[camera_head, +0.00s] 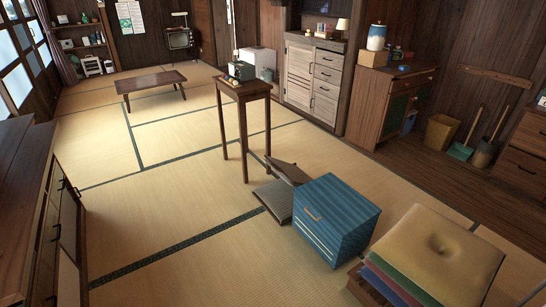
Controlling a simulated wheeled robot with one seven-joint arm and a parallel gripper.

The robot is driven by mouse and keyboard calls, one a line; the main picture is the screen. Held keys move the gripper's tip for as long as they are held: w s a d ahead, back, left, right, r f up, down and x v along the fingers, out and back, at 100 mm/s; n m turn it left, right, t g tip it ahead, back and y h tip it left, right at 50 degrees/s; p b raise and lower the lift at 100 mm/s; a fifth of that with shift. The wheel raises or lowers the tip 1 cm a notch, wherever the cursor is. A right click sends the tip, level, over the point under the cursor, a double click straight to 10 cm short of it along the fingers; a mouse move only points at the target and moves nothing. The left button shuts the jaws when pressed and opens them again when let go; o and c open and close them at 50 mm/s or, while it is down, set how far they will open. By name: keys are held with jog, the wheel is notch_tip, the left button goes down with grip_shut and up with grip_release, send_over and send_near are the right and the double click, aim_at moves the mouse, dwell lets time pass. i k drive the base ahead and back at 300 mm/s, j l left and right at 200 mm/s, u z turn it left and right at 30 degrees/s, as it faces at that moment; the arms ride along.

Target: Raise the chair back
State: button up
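A low floor chair (272,200) lies on the tatami in the middle, between a tall wooden stand and a blue box. Its dark grey seat is flat on the floor. The chair back (288,173) is a dark brown panel low beside the seat, tilted and not upright. The blue box hides part of the chair's right side, and I cannot make out the joint between seat and back. My gripper is not in view.
The tall stand (244,90) carries a green device. The blue striped box (338,212) is close on the chair's right. A cushion stack (438,245) is at lower right. A low table (150,82) stands at the back. Open tatami (165,215) lies left of the chair.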

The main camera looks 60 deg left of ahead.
aim_at(291, 174)
jog(key=i+j, duration=0.15)
jog(key=j, duration=0.2)
jog(key=i+j, duration=0.15)
jog(key=j, duration=0.25)
jog(key=i+j, duration=0.15)
jog(key=j, duration=0.2)
jog(key=i+j, duration=0.15)
jog(key=j, duration=0.2)
jog(key=i+j, duration=0.15)
jog(key=j, duration=0.2)
jog(key=i+j, duration=0.15)
jog(key=j, duration=0.25)
jog(key=i+j, duration=0.15)
jog(key=j, duration=0.2)
jog(key=i+j, duration=0.15)
jog(key=j, duration=0.2)
jog(key=i+j+u, duration=0.1)
jog(key=j+u, duration=0.15)
jog(key=u, duration=0.25)
jog(key=i+j+u, duration=0.15)
jog(key=u, duration=0.3)
jog(key=i+j+u, duration=0.2)
jog(key=u, duration=0.65)
